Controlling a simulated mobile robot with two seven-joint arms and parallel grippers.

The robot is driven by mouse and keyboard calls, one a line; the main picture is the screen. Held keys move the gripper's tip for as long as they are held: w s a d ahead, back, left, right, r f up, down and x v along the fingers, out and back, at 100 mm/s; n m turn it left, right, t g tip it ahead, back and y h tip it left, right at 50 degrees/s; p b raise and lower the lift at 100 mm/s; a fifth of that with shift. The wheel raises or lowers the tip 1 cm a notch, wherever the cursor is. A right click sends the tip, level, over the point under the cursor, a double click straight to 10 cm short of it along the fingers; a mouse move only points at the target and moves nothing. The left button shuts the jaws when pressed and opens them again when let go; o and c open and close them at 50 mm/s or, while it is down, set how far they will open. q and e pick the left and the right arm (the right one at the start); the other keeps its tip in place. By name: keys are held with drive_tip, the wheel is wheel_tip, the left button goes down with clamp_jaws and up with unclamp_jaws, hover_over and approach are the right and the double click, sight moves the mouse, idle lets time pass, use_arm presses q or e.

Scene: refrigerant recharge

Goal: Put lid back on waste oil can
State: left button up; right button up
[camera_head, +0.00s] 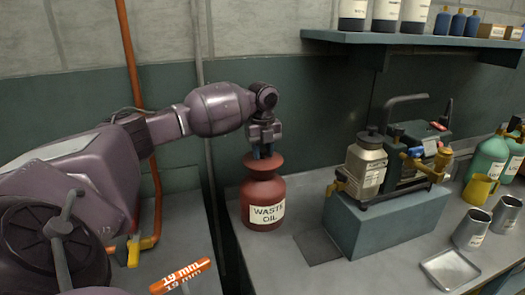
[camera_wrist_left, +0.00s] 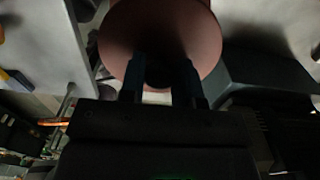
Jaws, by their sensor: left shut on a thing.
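The red waste oil can (camera_head: 264,200) stands upright on the grey bench, with a white label reading "WASTE OIL". Its wide flared red top (camera_head: 263,165) is directly under my left gripper (camera_head: 263,153), which points straight down. In the left wrist view the reddish round flare (camera_wrist_left: 160,25) fills the top middle. The two blue fingers of my left gripper (camera_wrist_left: 160,80) are closed on a small dark piece, the lid's knob (camera_wrist_left: 159,72), at the flare's centre. Whether the lid is seated is hidden by the fingers. My right gripper is not in view.
A blue-grey block (camera_head: 385,222) right of the can carries a metal canister (camera_head: 364,165) and a pump with brass fittings. Metal cups (camera_head: 472,229), a yellow jug (camera_head: 480,190) and a square tray (camera_head: 450,270) stand further right. An orange pipe (camera_head: 128,50) runs up the wall at left.

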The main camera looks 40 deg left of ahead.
use_arm(q)
drive_tip(key=o, duration=1.5)
drive_tip(key=shift+r+p, duration=1.1)
drive_tip(key=shift+r, duration=0.45)
drive_tip(key=shift+r+p, duration=1.8)
drive_tip(key=shift+r, duration=0.2)
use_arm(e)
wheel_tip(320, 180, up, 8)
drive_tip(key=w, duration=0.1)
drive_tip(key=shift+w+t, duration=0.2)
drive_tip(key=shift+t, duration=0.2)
use_arm(q)
clamp_jaws()
